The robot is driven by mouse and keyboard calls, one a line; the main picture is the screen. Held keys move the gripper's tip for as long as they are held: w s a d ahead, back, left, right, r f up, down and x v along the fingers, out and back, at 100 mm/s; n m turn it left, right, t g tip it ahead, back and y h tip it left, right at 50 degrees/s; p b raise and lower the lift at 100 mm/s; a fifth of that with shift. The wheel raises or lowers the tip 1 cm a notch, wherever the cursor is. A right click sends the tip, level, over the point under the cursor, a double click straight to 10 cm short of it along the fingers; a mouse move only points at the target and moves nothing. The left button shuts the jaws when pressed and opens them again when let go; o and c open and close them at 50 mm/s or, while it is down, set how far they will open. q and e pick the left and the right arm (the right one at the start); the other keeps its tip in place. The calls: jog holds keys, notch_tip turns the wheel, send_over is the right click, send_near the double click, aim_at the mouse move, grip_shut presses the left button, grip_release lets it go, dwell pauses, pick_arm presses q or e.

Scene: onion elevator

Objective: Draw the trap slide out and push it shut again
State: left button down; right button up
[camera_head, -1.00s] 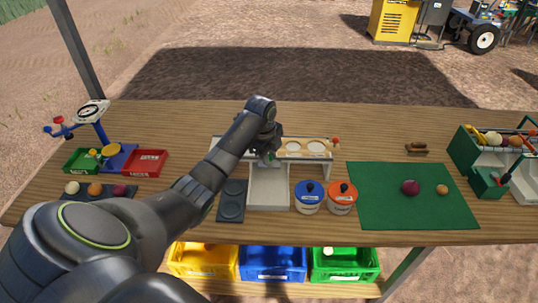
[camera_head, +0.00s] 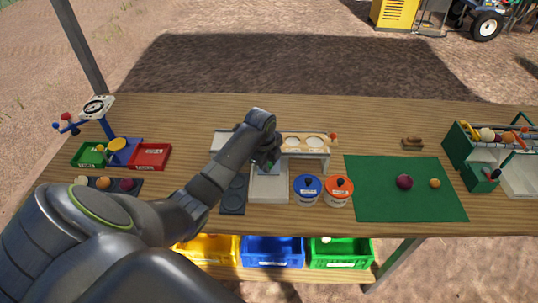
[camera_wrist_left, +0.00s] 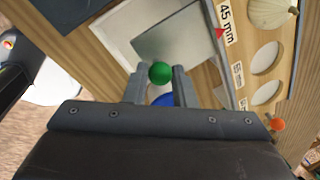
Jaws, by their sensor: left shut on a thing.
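The sizing stand (camera_head: 305,142) stands at the middle of the table, a wooden board with round holes. A white tray (camera_head: 268,190) lies in front of and below it. In the left wrist view a flat grey plate (camera_wrist_left: 180,35), seemingly the trap slide, lies over the white tray (camera_wrist_left: 118,28). A green knob (camera_wrist_left: 160,72) is at the plate's near edge. My left gripper (camera_head: 266,163) is shut on the green knob, with one finger on each side in the wrist view. My arm hides part of the stand. My right gripper is not in view.
A green mat (camera_head: 405,190) lies further right. Colored crates (camera_head: 272,252) sit below the table's front edge.

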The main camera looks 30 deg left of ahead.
pick_arm(q)
jog(key=shift+s+d+p, duration=0.4)
jog(key=shift+s+p, duration=0.2)
jog(key=shift+s, duration=0.05)
jog(key=shift+s+d+p, duration=0.35)
jog(key=shift+s+p, duration=0.2)
jog(key=shift+s, duration=0.05)
jog(key=shift+s+f, duration=0.15)
jog(key=shift+f, duration=0.05)
dwell(0.8)
